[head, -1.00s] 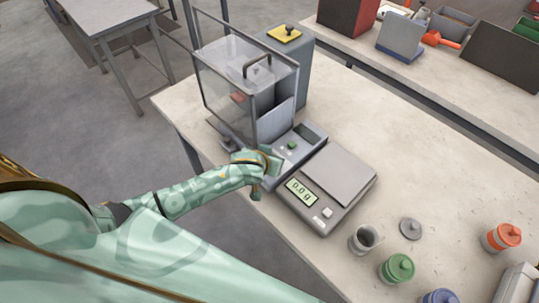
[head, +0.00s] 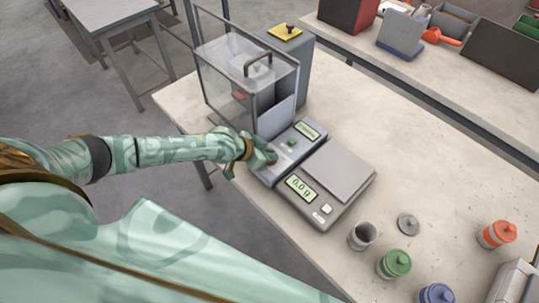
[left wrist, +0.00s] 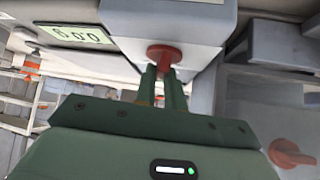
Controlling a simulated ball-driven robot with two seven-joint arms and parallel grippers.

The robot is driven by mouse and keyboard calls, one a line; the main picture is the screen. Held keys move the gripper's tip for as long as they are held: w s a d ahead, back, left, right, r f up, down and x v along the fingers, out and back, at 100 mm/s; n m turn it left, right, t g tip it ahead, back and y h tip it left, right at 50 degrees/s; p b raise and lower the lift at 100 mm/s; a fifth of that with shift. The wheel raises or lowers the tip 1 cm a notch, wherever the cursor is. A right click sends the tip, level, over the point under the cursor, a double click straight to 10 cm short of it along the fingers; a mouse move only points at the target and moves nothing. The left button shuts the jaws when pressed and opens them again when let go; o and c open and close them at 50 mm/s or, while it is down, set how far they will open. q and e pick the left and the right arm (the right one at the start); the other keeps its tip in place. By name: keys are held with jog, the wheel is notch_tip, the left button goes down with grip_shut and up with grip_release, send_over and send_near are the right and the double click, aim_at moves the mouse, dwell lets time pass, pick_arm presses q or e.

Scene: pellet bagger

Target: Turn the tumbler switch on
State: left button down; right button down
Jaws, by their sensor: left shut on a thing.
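The pellet bagger's grey control box (head: 268,176) stands at the table edge. It has a green button (head: 291,142) and a small display (head: 308,131) that is lit green. The red tumbler switch (left wrist: 164,55) sits on the box's front and shows in the left wrist view. My left gripper (head: 266,156) is at this front end of the box. In the left wrist view its two fingers (left wrist: 164,84) are shut on the red switch. The fingers partly cover the switch, and its exact tilt cannot be told. My right gripper is not in view.
A scale (head: 338,172) reading 0.0 g stands right beside the box. The clear-walled hopper (head: 232,82) rises behind it. Another red knob (left wrist: 290,153) shows low right in the wrist view. A grey cup (head: 362,236) and several lidded jars stand front right.

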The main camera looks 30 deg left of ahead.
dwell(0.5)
pick_arm(q)
jog(key=c, duration=1.5)
grip_release()
jog(key=p+v, duration=0.3)
jog(key=v, duration=1.3)
jog(key=shift+a+r, duration=0.15)
jog(key=shift+a, duration=0.05)
jog(key=shift+w, duration=0.1)
